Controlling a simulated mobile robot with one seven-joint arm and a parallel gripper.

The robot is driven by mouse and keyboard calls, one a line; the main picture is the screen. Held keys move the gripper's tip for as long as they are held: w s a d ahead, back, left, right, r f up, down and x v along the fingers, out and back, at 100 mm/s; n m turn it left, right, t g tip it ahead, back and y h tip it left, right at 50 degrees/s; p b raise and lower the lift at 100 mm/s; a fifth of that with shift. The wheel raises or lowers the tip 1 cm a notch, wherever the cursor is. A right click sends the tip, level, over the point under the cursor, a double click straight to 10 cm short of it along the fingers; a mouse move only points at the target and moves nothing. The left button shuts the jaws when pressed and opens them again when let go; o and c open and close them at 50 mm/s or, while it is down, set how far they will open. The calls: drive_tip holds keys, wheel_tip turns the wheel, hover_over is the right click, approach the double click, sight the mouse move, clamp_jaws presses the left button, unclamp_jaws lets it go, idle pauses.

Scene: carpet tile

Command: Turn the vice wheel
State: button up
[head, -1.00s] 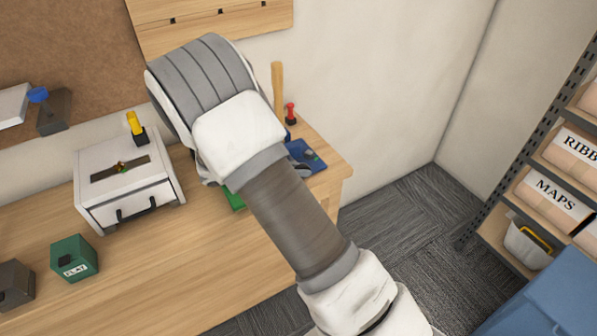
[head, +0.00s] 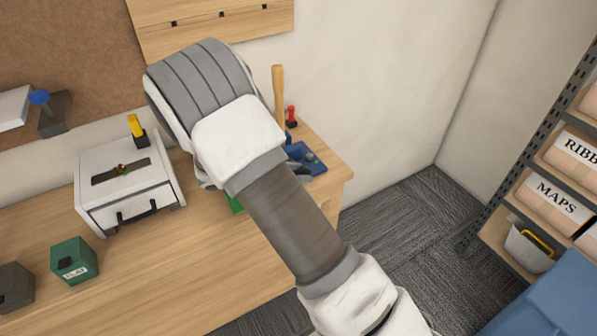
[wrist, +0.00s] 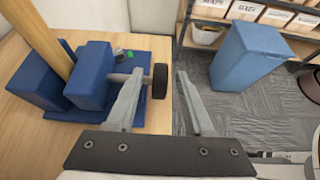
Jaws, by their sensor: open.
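The blue vice (wrist: 90,75) is bolted or resting on the right end of the wooden bench, and part of it shows behind my arm in the head view (head: 308,158). Its dark wheel (wrist: 160,80) sits on the end of a grey shaft on the vice's right side. My gripper (wrist: 160,74) is open, with its two grey fingers either side of the wheel in the wrist view; the left finger overlaps the shaft. I cannot tell whether a finger touches the wheel. In the head view my arm hides the gripper.
A wooden handle (wrist: 38,38) rises beside the vice. On the bench are a white drawer box (head: 125,185) and a green block (head: 75,261). A blue bin (wrist: 248,62) stands on the carpet, near shelves of labelled boxes (head: 552,190). The bench front is clear.

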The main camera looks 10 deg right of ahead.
drive_tip(key=v, duration=1.7)
drive_tip(key=shift+p, duration=0.4)
drive_tip(key=shift+d+r, duration=0.1)
drive_tip(key=shift+d, duration=0.05)
